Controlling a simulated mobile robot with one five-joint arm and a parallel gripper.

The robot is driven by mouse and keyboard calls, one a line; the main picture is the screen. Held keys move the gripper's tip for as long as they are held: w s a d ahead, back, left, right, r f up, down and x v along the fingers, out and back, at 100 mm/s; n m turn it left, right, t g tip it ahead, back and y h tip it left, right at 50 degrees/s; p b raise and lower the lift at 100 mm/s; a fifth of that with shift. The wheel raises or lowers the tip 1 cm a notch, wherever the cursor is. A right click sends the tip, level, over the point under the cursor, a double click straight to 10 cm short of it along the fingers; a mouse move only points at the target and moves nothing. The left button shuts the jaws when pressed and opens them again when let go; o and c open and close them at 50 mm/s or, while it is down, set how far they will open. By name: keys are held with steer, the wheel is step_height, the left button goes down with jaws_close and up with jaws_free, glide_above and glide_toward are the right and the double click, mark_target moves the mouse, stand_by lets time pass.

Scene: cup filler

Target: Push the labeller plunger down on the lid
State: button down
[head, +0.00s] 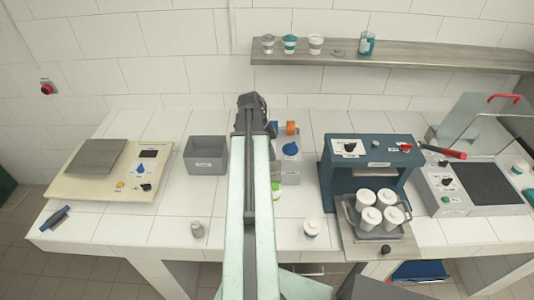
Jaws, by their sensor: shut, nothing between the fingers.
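The labeller seems to be the small grey machine (289,166) with a blue knob and an orange roll (291,127), just right of my arm in the middle of the table. My raised arm covers its left side, and I cannot make out the plunger or a lid under it. A green-topped item (276,188) shows partly beside my arm in front of it. My arm runs up the middle of the head view and ends in a dark joint above the back of the table. My gripper's fingers cannot be seen, so their place relative to the plunger is hidden.
A scale (75,187) and a grey bin (206,156) stand left. A blue machine (372,165) stands right, with several white lidded cups on a tray (379,247). A lone cup (311,228) and small grey jar (197,229) stand near the front edge.

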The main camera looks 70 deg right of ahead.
mark_target(272, 167)
steer(key=shift+s+f+b, duration=0.1)
steer(key=shift+f+b, duration=1.1)
steer(key=shift+f, duration=0.8)
step_height(272, 167, down, 3)
steer(key=b, duration=0.3)
steer(key=shift+r, duration=0.1)
steer(key=shift+a, duration=0.25)
steer(key=shift+a+r, duration=0.1)
